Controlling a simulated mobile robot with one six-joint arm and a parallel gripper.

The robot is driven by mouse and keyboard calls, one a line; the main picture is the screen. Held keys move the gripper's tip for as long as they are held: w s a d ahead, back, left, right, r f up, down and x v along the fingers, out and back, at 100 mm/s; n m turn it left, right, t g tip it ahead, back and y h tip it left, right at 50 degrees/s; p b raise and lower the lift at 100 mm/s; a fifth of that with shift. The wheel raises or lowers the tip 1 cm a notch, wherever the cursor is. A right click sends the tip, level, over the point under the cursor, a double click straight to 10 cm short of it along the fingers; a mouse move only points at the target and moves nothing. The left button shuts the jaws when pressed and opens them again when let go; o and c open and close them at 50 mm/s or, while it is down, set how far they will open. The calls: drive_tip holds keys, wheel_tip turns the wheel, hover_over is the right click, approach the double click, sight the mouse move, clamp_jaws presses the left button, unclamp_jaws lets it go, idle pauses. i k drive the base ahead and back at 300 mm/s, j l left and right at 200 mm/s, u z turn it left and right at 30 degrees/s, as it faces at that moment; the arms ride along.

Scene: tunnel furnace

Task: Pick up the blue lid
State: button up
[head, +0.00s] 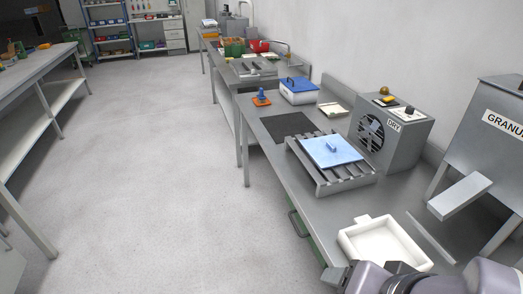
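A light blue square lid (331,151) with a small blue handle on top lies on a grey slatted rack (353,183) on the right-hand bench. A white box with a darker blue lid (298,84) stands farther back on the same bench; that lid also has a handle and sits on the box. My gripper (362,275) shows only in part at the bottom edge, near the white tray and well short of both lids. Its fingertips are not clear, so its opening cannot be judged.
A white tray (384,246) lies at the front of the bench. A grey dryer (398,125) marked DRY and a granulator (493,135) stand along the wall. A blue item on an orange base (261,97) is near the bench's left edge. The floor (150,170) is clear.

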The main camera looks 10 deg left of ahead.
sight(332, 150)
drive_tip(key=i+j+z, duration=0.15)
drive_tip(key=i+j, duration=0.45)
drive_tip(key=i+j+z, duration=0.15)
drive_tip(key=i+j, duration=0.55)
drive_tip(key=i+j+z, duration=0.15)
drive_tip(key=i+j, duration=0.5)
drive_tip(key=j, duration=0.1)
